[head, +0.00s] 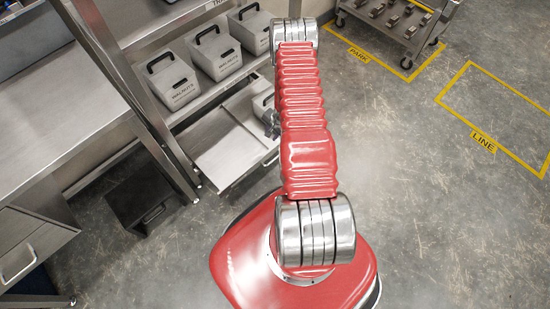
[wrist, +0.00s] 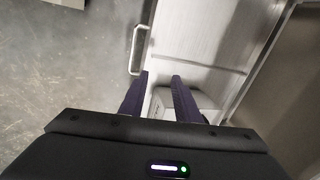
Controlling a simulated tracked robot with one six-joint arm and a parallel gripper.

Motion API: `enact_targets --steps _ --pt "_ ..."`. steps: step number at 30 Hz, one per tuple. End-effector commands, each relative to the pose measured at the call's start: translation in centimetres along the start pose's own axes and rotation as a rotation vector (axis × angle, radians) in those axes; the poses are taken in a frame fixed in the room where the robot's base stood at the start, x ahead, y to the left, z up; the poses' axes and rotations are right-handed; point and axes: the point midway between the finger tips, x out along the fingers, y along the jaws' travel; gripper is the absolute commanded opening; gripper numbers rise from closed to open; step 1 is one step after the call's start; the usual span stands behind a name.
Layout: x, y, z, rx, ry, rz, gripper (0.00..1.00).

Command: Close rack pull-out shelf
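In the head view my gripper (head: 270,122) is mostly hidden behind my red arm, over the shelf's right part. Whether it touches the shelf cannot be told.
Grey lidded bins (head: 215,54) stand on the rack level above. Another grey bin (wrist: 182,103) shows behind the fingers. A rack post (head: 150,110) and workbench (head: 60,120) are at left, with a black box (head: 140,195) on the floor.

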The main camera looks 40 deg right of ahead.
Motion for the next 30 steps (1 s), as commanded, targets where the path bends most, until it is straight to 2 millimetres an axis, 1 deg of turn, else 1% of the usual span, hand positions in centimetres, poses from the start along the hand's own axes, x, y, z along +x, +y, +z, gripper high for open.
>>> enact_targets --steps 1,3,6,9,22,26,30 --pt "1.4 1.9 0.2 0.026 -0.003 0.022 0.30" --pt "2.7 3.9 0.4 0.055 -0.004 0.047 0.30" --pt "3.9 5.7 0.6 0.084 -0.004 0.071 0.30" --pt "4.5 6.7 0.8 0.097 -0.005 0.083 0.30" --pt "4.7 6.8 0.8 0.099 -0.004 0.085 0.30" --pt "5.3 6.8 0.8 0.100 -0.004 0.084 0.30" --pt "6.5 6.9 0.8 0.099 -0.004 0.084 0.30"
